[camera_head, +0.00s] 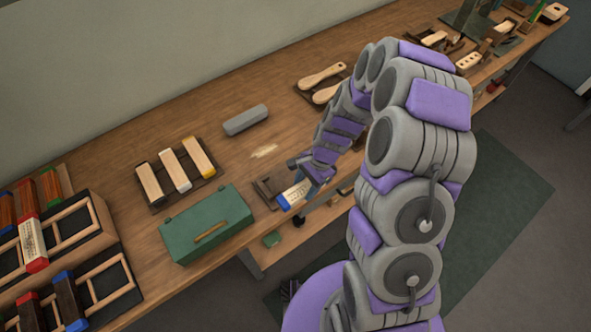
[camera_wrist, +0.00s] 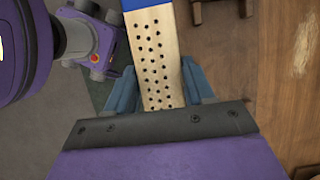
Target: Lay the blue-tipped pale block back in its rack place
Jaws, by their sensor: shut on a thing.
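My gripper (camera_head: 307,172) is shut on the blue-tipped pale block (camera_head: 296,193), near the table's front edge. In the wrist view the gripper (camera_wrist: 160,90) has its blue-grey fingers on both sides of the block (camera_wrist: 158,58), which shows rows of dark holes and a blue end at the top. At the left of the head view stands a wooden rack (camera_head: 97,207) with framed places, some holding dark blocks with coloured tips. A pale red-tipped block (camera_head: 33,243) lies in it. A second rack section (camera_head: 127,288) in front holds dark blocks with blue and red tips.
A green box (camera_head: 207,224) stands between rack and gripper. Behind it a dark tray (camera_head: 158,207) holds three pale blocks. A grey block (camera_head: 246,120) lies farther back. A dark holder (camera_head: 268,188) is beside the held block. Wooden brushes (camera_head: 322,77) lie at the back.

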